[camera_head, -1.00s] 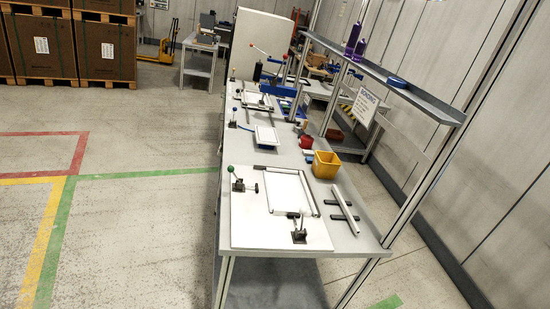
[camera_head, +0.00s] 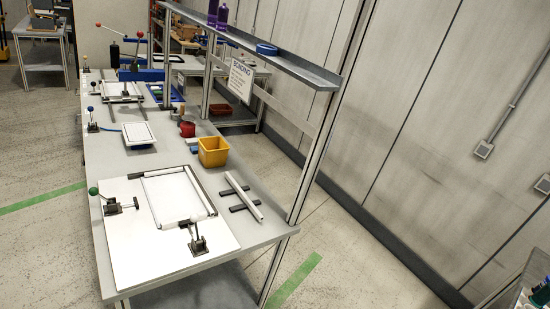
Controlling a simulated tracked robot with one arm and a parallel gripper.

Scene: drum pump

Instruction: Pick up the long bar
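The long bar (camera_head: 243,194) is a slim white-grey bar on the workbench (camera_head: 150,284), near its right edge. It lies across two short black rests (camera_head: 237,208), slanting from upper left to lower right. My gripper is not in view, so its opening does not show. Nothing covers the bar from this viewpoint.
A white board with clamps (camera_head: 215,259) lies left of the bar. A yellow bin (camera_head: 213,152) stands just behind it. A shelf (camera_head: 290,68) on metal uprights (camera_head: 318,160) rises along the bench's right side. Open floor (camera_head: 365,255) lies to the right.

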